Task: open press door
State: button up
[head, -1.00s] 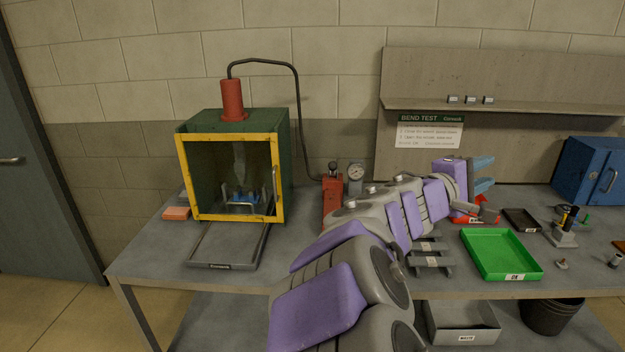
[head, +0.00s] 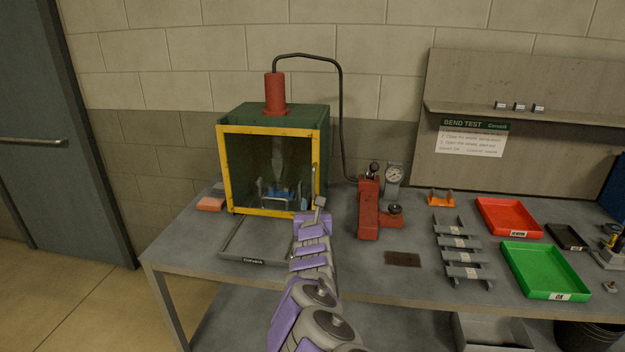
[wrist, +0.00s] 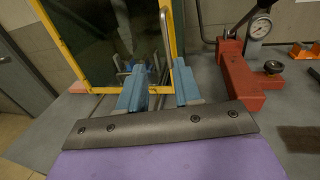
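The press (head: 322,125) is a green box with a red cylinder on top. Its door has a yellow frame (head: 267,130) and a clear pane, and it looks shut. The upright metal door handle (wrist: 165,35) is at the door's right side; it also shows in the head view (head: 315,172). My gripper (wrist: 157,78) is open, with its two blue fingers apart, low in front of the door's right part. In the head view my arm hides the door's lower right corner.
A red hand pump (head: 369,208) with a gauge (head: 393,175) stands just right of the press. A grey tray (head: 232,248) lies before the door. Grey brackets (head: 460,255), a red tray (head: 508,216) and a green tray (head: 540,270) are farther right.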

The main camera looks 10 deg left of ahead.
send_near(314, 178)
jog(key=shift+a, duration=0.9)
jog(key=w, duration=0.2)
jog(key=w+p, duration=0.1)
jog(key=w, duration=0.5)
jog(key=shift+d, duration=0.35)
jog(key=shift+w+a+p, duration=0.2)
jog(key=shift+w+p, duration=0.1)
jog(key=shift+w, duration=0.15)
jog(key=shift+w+f, duration=0.1)
jog(key=shift+w, duration=0.7)
